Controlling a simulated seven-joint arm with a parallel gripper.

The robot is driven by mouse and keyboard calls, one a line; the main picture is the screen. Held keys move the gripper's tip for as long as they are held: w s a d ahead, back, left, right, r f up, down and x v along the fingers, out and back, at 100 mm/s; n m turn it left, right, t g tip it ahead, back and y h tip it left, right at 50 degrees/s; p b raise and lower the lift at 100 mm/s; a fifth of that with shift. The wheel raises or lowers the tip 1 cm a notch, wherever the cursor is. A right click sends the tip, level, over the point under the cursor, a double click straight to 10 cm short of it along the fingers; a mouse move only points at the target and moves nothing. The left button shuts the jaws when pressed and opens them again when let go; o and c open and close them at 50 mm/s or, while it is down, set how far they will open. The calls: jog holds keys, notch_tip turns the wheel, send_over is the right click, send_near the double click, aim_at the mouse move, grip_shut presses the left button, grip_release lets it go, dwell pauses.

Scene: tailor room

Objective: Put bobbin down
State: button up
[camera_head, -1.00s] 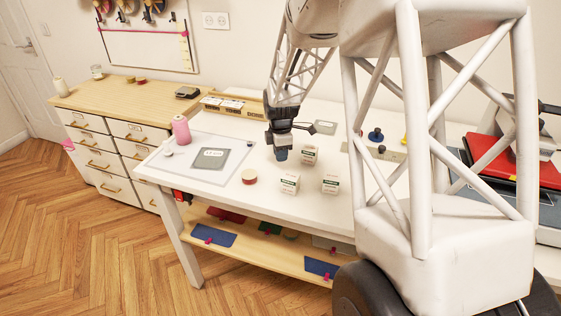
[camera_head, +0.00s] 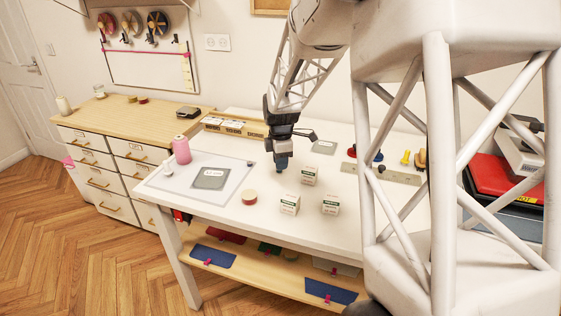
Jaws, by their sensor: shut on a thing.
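My gripper (camera_head: 281,166) points down just above the white table (camera_head: 225,232), right of the pale mat and behind the white boxes. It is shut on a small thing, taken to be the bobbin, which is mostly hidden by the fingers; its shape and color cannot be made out. From this view I cannot tell whether it touches the tabletop. A grey labelled square pad (camera_head: 211,179) lies on the pale mat (camera_head: 183,190) to the left.
Blue, red and yellow items (camera_head: 405,157) are at the right.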

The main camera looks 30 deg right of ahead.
jog(key=shift+a, duration=0.1)
jog(key=shift+n, duration=0.3)
jog(key=a+f, duration=0.1)
jog(key=a, duration=0.5)
jog(key=a+f, duration=0.2)
jog(key=a, duration=0.5)
jog(key=a+f, duration=0.1)
jog(key=a, duration=0.5)
jog(key=shift+s+a+f, duration=0.2)
jog(key=shift+s+a, duration=0.05)
jog(key=shift+s, duration=0.15)
send_over(211, 181)
jog(key=shift+f, duration=0.75)
jog(key=shift+f, duration=1.75)
jog(key=shift+f, duration=0.2)
